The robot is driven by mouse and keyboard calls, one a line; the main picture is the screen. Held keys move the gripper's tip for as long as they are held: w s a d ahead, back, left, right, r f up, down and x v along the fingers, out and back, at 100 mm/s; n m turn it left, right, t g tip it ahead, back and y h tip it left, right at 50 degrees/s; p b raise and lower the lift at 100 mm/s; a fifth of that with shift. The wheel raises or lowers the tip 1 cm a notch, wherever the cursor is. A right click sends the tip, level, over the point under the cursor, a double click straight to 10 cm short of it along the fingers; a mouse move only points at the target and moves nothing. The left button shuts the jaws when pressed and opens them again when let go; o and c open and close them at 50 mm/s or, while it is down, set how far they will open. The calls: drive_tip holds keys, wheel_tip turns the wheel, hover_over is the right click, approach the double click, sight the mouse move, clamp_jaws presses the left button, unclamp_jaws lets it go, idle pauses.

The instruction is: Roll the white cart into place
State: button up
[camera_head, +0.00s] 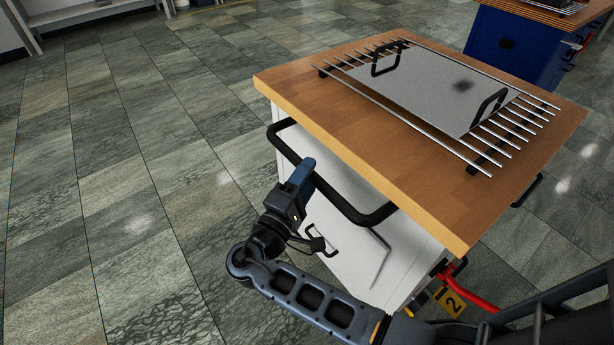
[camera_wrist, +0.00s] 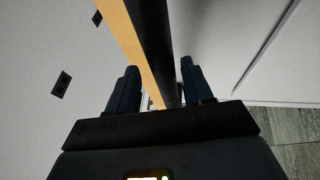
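The white cart (camera_head: 342,238) stands on the tiled floor with a thick wooden top (camera_head: 300,86). A black bar handle (camera_head: 345,205) sticks out from its near side, below the top. My gripper (camera_head: 306,172) is at this handle, near its left half. In the wrist view my gripper (camera_wrist: 157,78) has its two dark fingers apart. The black handle (camera_wrist: 152,40) runs between them, nearer the right finger, with a gap on the left. The fingers do not look closed on it. The fingertips' far side is hidden.
A wire rack (camera_head: 520,118) bearing a grey metal plate (camera_head: 440,88) with two black handles lies on the cart. A blue cabinet (camera_head: 510,48) stands behind right. A red hose-like part (camera_head: 470,293) and a yellow tag "2" (camera_head: 451,303) are near the cart's lower corner. Floor at left is clear.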

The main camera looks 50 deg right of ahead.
drive_tip(key=shift+f, duration=0.1)
drive_tip(key=w+v, duration=0.1)
drive_tip(key=v, duration=0.6)
drive_tip(key=shift+s+a+b, duration=0.35)
drive_tip(key=shift+s+a, duration=0.05)
drive_tip(key=shift+s, duration=0.15)
drive_tip(key=shift+w+f+b+x, duration=0.1)
drive_tip(key=shift+w+b+x, duration=0.05)
drive_tip(key=shift+b+x, duration=1.7)
drive_tip(key=shift+w+f+b+x, duration=0.15)
drive_tip(key=shift+b+x, duration=1.15)
drive_tip(key=shift+b, duration=1)
drive_tip(key=shift+w+f+b+x, duration=0.1)
drive_tip(key=shift+w+b+x, duration=0.05)
drive_tip(key=shift+b+x, duration=1.7)
drive_tip(key=shift+a, duration=0.25)
clamp_jaws()
